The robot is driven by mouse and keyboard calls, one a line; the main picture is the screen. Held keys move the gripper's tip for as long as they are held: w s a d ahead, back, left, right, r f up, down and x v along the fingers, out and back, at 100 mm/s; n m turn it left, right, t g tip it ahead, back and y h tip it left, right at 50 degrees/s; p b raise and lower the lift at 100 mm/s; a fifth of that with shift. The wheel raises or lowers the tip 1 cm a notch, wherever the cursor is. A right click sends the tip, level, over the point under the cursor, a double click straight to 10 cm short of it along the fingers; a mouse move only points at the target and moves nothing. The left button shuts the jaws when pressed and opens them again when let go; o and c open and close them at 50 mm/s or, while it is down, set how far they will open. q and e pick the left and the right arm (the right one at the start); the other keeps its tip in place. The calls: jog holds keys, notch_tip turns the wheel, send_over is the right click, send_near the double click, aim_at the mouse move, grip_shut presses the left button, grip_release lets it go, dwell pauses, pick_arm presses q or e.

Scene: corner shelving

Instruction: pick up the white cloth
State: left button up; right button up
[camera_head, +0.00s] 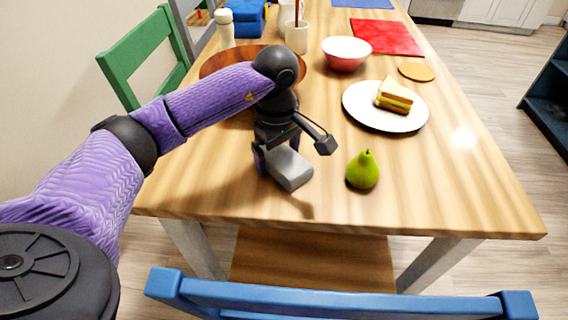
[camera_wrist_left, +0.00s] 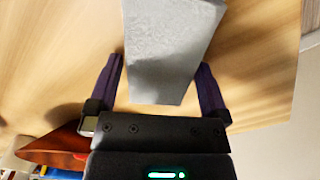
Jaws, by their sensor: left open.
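The white cloth (camera_head: 291,169) looks like a pale grey, folded block and lies near the front edge of the wooden table. In the left wrist view the cloth (camera_wrist_left: 168,50) shows a textured surface between two purple fingers. My left gripper (camera_head: 276,155) is over the cloth's far end, pointing down. In the left wrist view my left gripper (camera_wrist_left: 161,64) is open, with one finger on each side of the cloth and visible gaps. The head view hides part of the cloth behind the gripper. My right gripper is not in view.
A green pear (camera_head: 363,170) stands just right of the cloth. A white plate (camera_head: 359,108) with a sandwich (camera_head: 394,96) is behind it. A brown-red bowl (camera_head: 212,66) is behind my arm. A blue chair (camera_head: 330,300) stands in front of the table (camera_head: 450,190).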

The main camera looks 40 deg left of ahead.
pick_arm(q)
jog(key=shift+r, duration=0.1)
jog(key=c, duration=1)
jog(key=shift+r, duration=0.1)
